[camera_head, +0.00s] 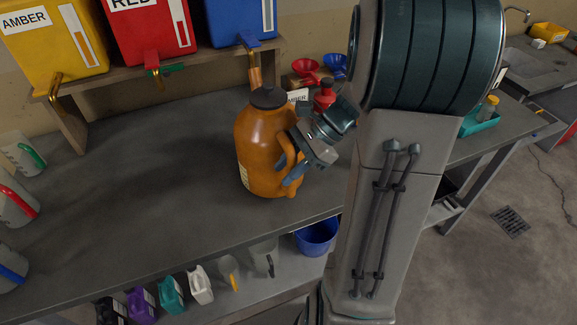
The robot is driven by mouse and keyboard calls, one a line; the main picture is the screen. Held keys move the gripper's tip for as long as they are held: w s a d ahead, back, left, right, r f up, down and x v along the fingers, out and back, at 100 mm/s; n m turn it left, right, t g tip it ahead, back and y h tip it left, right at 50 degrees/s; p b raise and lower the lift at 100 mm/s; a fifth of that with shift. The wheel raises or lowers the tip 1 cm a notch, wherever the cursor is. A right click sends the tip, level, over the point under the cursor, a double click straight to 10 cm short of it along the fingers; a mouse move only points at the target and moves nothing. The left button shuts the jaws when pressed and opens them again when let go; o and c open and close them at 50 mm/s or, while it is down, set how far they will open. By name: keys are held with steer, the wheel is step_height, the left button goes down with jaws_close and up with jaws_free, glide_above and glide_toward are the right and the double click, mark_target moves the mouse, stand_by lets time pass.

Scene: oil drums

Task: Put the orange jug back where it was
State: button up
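The orange jug (262,150) with a dark cap stands upright on the grey counter, near its front edge. A pale label shows low on its left side, and its handle is on the right. My gripper (292,172) is at the handle from the right, with its fingers overlapping the handle's lower part. The far finger is partly hidden, so I cannot tell whether the fingers are closed on the handle. I cannot clearly tell whether the jug's base touches the counter.
A wooden shelf (66,122) holds yellow (55,40), red (150,30) and blue (240,20) drums with taps. Red and blue funnels (336,66) stand behind the jug. Measuring jugs (14,203) line the left. Small containers (171,294) and a blue bucket (316,236) sit below. The counter's middle is clear.

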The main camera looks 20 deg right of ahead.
steer(key=shift+o, duration=0.5)
steer(key=shift+r, duration=0.1)
steer(key=shift+d+r, duration=0.15)
steer(key=shift+d, duration=0.1)
steer(key=b+v, duration=0.1)
steer(key=v, duration=1)
steer(key=shift+r, duration=0.15)
steer(key=shift+d, duration=0.1)
